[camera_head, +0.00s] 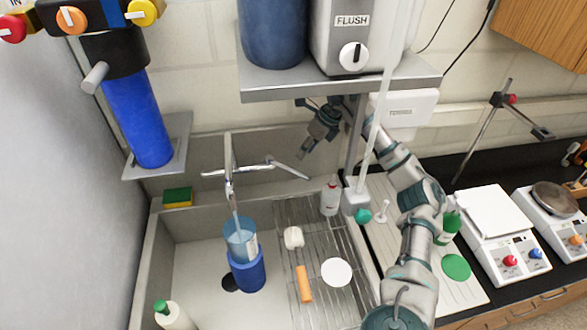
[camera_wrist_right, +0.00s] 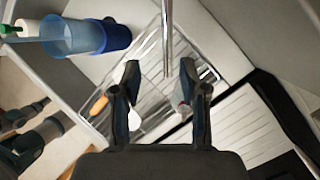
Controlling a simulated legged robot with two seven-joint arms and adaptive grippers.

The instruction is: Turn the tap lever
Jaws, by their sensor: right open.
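The chrome tap (camera_head: 229,165) stands at the back of the sink, with a short lever on its left and a long tap lever (camera_head: 287,167) on its right. A thin stream seems to run from the spout into a clear blue beaker (camera_head: 240,240). My right gripper (camera_head: 308,137) is open, just behind and above the long lever's outer end. In the right wrist view, a thin metal rod, seemingly the lever (camera_wrist_right: 167,45), reaches between the open fingers (camera_wrist_right: 159,70); I cannot tell whether it touches either. My left gripper is not visible.
A steel shelf (camera_head: 340,78) hangs above my right arm, with a vertical post and pale tubes beside it. A white bottle (camera_head: 330,199) stands below on the drainer rack (camera_head: 318,248). A yellow-green sponge (camera_head: 178,197) lies on the left sink edge. Balances stand on the right counter.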

